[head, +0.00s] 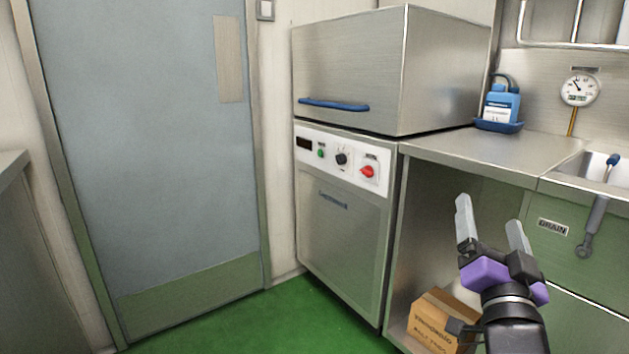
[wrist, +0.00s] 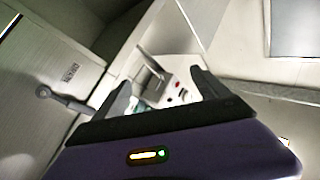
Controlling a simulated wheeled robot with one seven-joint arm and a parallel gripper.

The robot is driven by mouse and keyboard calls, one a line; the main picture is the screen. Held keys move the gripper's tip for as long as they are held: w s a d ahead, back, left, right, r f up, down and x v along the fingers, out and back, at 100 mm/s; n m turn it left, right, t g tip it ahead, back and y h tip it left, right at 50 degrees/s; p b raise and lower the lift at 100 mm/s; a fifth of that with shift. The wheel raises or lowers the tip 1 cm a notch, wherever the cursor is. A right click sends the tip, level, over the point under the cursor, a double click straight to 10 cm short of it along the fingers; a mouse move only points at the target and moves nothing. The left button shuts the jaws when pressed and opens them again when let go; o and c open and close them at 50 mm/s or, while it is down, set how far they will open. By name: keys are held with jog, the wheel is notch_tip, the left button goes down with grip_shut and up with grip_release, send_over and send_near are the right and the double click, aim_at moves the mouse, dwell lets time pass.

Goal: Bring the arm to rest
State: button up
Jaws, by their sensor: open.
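My gripper (head: 490,222) is at the lower right of the head view, with its two grey fingers spread apart and nothing between them. It is raised in front of the open space under the steel counter, apart from every surface. In the wrist view my gripper (wrist: 162,88) shows its dark fingers apart above the purple body.
A steel machine (head: 345,225) with a blue-handled hood (head: 390,75) stands at centre. A cardboard box (head: 432,318) sits under the counter (head: 470,152). A blue bottle (head: 503,103) stands on the counter, beside a sink (head: 600,165). Green floor (head: 250,325) is clear before the door (head: 140,140).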

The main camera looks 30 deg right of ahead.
jog(key=s+a+f+n+t+y, duration=0.2)
jog(key=a+f+n+y, duration=0.45)
jog(key=a, duration=0.25)
jog(key=s+a+f+n+t+y, duration=0.2)
jog(key=s+a+f+n+y, duration=0.1)
jog(key=a+f+n+y, duration=0.4)
jog(key=s+a+f+g+y, duration=0.1)
jog(key=s+a+f+g, duration=0.1)
jog(key=s+a+f, duration=0.4)
jog(key=s+a+f+g, duration=0.15)
jog(key=s+f, duration=0.25)
jog(key=s, duration=0.4)
jog(key=s+a+f+g+y, duration=0.1)
jog(key=s+a+f+g, duration=0.1)
jog(key=s+a+f, duration=0.3)
notch_tip(320, 180, up, 32)
jog(key=s+d+p, duration=0.1)
jog(key=p, duration=3)
jog(key=shift+s+f+n, duration=0.15)
jog(key=shift+s+n, duration=0.05)
jog(key=shift+n, duration=0.15)
